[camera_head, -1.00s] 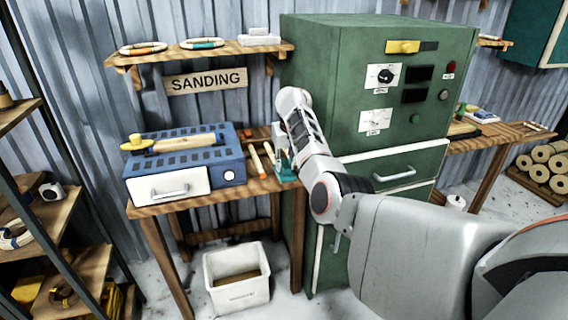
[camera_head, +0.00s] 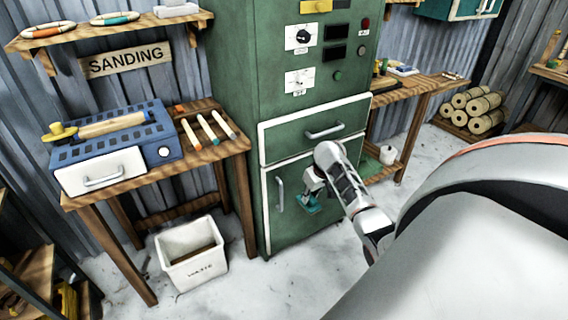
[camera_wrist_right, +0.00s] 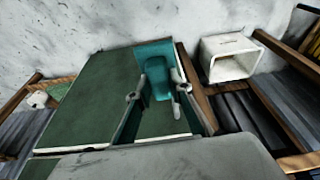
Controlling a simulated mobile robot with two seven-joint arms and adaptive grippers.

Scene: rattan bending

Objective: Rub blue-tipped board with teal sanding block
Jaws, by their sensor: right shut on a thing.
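My right gripper (camera_head: 313,187) is shut on the teal sanding block (camera_head: 307,204), in front of the green cabinet's lower door and off to the right of the sanding table. The wrist view shows the teal block (camera_wrist_right: 157,82) between the fingers. Several slim wooden boards with coloured tips lie side by side on the right of the sanding table (camera_head: 150,178). The rightmost board (camera_head: 222,124) has a bluish tip at its near end; the leftmost (camera_head: 188,126) has orange tips. The block is well apart from them. My left gripper is out of view.
A blue machine (camera_head: 118,148) with a white drawer and a yellow-knobbed roller stands left of the boards. The tall green cabinet (camera_head: 285,95) rises to their right. A white waste bin (camera_head: 193,262) stands on the floor. A shelf (camera_head: 110,32) hangs above.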

